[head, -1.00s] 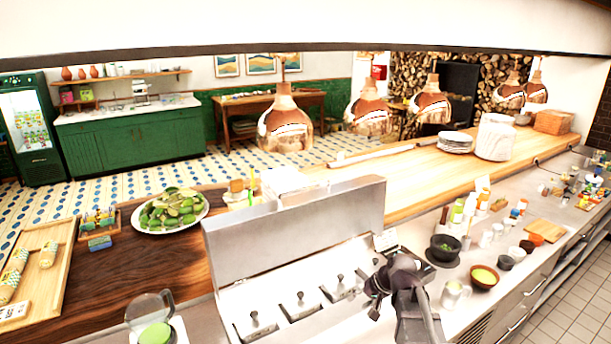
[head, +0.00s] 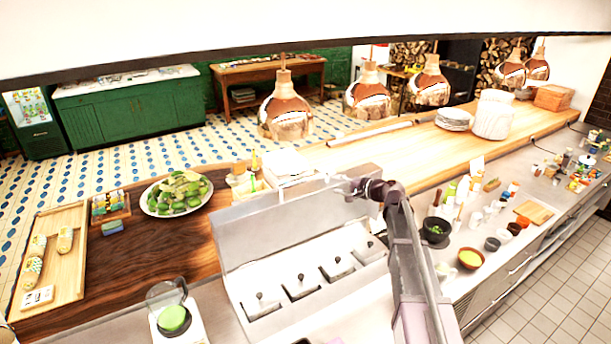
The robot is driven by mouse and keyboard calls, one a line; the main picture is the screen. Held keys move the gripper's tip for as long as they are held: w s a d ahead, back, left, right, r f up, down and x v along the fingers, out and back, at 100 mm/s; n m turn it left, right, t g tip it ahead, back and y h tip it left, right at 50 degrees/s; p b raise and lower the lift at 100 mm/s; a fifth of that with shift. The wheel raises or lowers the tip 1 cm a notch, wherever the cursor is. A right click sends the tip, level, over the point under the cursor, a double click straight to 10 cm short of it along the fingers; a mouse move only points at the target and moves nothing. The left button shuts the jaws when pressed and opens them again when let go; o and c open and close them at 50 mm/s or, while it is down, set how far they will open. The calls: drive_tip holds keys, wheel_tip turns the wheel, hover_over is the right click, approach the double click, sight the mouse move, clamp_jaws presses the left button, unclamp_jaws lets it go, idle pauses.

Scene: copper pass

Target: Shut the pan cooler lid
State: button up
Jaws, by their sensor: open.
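The pan cooler lid (head: 285,228) is a flat grey metal panel, raised and standing steeply along the back of the cooler in the head view. The pan cooler's open top (head: 345,249) shows several small covered wells with dark knobs. My gripper (head: 343,186) is open at the lid's upper edge, towards its right end. I cannot tell whether it touches the lid or is in front of or behind it. My arm covers the right end of the cooler.
A plate of green vegetables (head: 178,193) and a wooden tray (head: 68,250) are left of the lid. A dark bowl (head: 436,231) and a brown bowl (head: 470,259) stand right of my arm. Copper lamps (head: 285,110) hang beyond the lid.

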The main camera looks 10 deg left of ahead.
sight(307, 179)
idle(0.4)
drive_tip(key=b+x, duration=0.3)
drive_tip(key=x, duration=1)
drive_tip(key=shift+w+a+f, duration=0.1)
drive_tip(key=shift+a+f, duration=0.1)
drive_tip(key=shift+a, duration=0.15)
clamp_jaws()
